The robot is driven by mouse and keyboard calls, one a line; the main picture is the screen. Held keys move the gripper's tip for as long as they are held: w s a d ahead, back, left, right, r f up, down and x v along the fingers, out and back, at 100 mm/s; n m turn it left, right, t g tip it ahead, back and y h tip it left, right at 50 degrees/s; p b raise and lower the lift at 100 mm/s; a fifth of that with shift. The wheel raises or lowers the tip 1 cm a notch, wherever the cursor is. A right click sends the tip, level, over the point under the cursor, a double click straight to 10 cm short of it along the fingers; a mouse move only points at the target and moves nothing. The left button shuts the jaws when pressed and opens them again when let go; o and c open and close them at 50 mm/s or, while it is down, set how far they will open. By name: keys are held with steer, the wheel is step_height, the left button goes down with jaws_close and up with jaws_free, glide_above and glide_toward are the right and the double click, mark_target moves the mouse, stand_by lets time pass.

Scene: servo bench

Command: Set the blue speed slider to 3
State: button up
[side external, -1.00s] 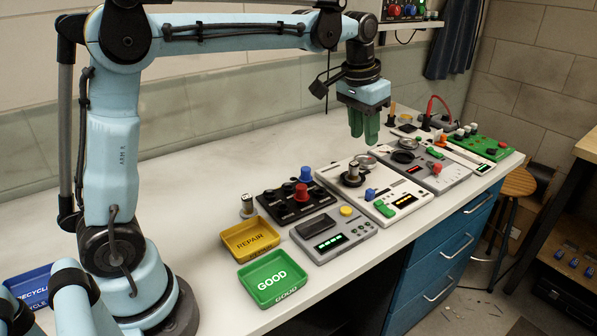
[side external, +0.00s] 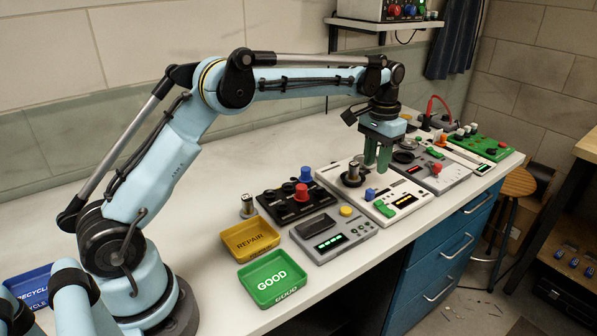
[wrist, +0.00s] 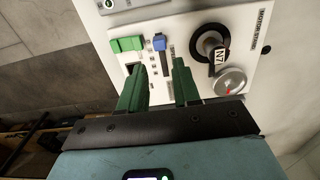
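The blue speed slider (side external: 370,194) is a small blue cap on the white control panel (side external: 408,208). In the wrist view the slider cap (wrist: 159,41) sits at the far end of a dark slot, with scale marks beside it too small to read. My gripper (side external: 378,165) has green fingers and hangs above the panel, up and right of the slider in the side view. In the wrist view my gripper (wrist: 158,66) is open and empty, its fingers apart on either side of the slot's line. The cap lies beyond the fingertips, apparently untouched.
A black board (side external: 286,207) with red and blue knobs stands left, a grey panel (side external: 444,180) right. Bare bench (side external: 190,210) lies behind the trays.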

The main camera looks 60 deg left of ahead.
mark_target(372, 190)
step_height(372, 190, down, 8)
steer(key=shift+r, duration=0.25)
jaws_close()
stand_by(0.3)
